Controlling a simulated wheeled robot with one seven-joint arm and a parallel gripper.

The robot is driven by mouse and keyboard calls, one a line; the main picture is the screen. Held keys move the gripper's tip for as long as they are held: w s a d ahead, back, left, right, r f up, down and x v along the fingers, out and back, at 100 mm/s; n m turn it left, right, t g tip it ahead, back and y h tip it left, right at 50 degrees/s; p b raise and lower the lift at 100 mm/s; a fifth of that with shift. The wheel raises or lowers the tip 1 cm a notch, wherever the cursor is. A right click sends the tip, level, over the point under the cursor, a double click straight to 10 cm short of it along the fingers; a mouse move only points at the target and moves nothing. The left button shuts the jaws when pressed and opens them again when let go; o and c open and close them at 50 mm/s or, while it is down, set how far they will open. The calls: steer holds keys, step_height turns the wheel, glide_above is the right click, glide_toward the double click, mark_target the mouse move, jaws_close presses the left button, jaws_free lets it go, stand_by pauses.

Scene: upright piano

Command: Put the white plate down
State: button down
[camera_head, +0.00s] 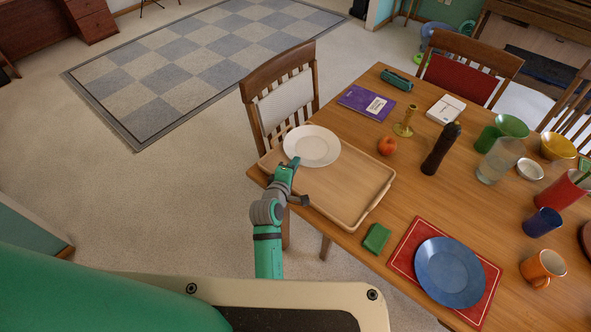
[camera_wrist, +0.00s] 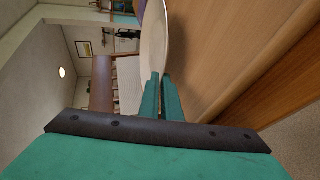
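The white plate (camera_head: 311,147) is over the far left end of the wooden tray (camera_head: 345,205) on the table, roughly level. My gripper (camera_head: 291,164) is at the plate's near rim. In the wrist view, the two green fingers (camera_wrist: 161,78) are close together with the rim of the plate (camera_wrist: 154,42) between their tips. I cannot tell whether the plate's underside touches the tray. The rest of the tray is bare.
A chair (camera_head: 283,95) stands just beyond the plate. An apple (camera_head: 387,146), a candlestick (camera_head: 405,122) and a dark pepper mill (camera_head: 441,149) stand right of the tray.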

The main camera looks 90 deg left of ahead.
steer(key=shift+w+a+f, duration=0.1)
steer(key=shift+a+f, duration=0.5)
steer(key=shift+f, duration=1.5)
steer(key=c, duration=2.3)
jaws_free()
steer(key=shift+o, duration=0.2)
steer(key=shift+d, duration=0.1)
steer(key=v, duration=1.2)
